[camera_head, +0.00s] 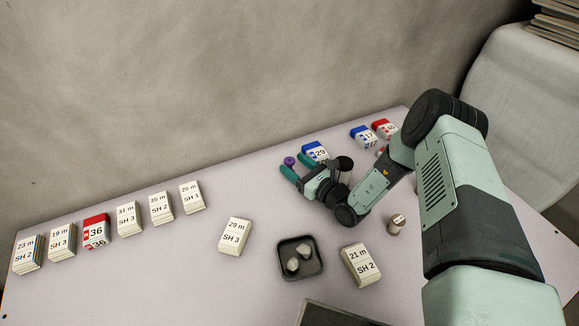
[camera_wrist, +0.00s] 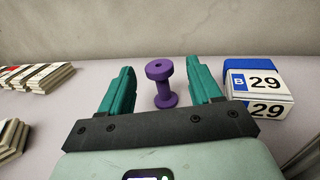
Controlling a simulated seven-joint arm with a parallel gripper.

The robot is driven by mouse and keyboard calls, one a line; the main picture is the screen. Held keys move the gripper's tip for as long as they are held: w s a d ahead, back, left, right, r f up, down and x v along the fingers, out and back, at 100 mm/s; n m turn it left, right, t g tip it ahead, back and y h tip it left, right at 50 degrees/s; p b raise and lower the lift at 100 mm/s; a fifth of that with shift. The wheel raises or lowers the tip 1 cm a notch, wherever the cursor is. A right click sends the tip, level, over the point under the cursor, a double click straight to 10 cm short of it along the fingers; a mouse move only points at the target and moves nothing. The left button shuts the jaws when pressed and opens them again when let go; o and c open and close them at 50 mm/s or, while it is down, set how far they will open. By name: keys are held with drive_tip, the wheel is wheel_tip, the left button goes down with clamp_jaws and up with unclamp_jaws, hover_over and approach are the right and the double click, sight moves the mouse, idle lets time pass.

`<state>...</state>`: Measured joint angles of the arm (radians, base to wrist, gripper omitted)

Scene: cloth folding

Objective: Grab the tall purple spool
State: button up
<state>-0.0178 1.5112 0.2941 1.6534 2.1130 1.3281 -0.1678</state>
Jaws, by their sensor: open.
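The tall purple spool (camera_wrist: 160,84) stands upright on the table in the wrist view, with a wide flange at the top and bottom. My gripper (camera_wrist: 160,88) is open, and its two teal fingers show on either side of the spool, with gaps on both sides. In the head view the purple spool (camera_head: 290,161) shows as a small purple top beside the fingers of my gripper (camera_head: 296,166). Its lower part is hidden there. I cannot tell exactly how deep the spool sits between the fingers.
A blue-and-white block marked 29 (camera_wrist: 258,88) stands close right of the right finger. White card stacks (camera_wrist: 38,78) lie to the left. A dark tray (camera_head: 284,272) with pale lumps and a small pale cylinder (camera_head: 396,224) stand nearer. The wall is behind.

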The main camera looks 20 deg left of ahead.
drive_tip(key=shift+x, duration=1.4)
drive_tip(key=c, duration=1.1)
drive_tip(key=shift+r, duration=0.15)
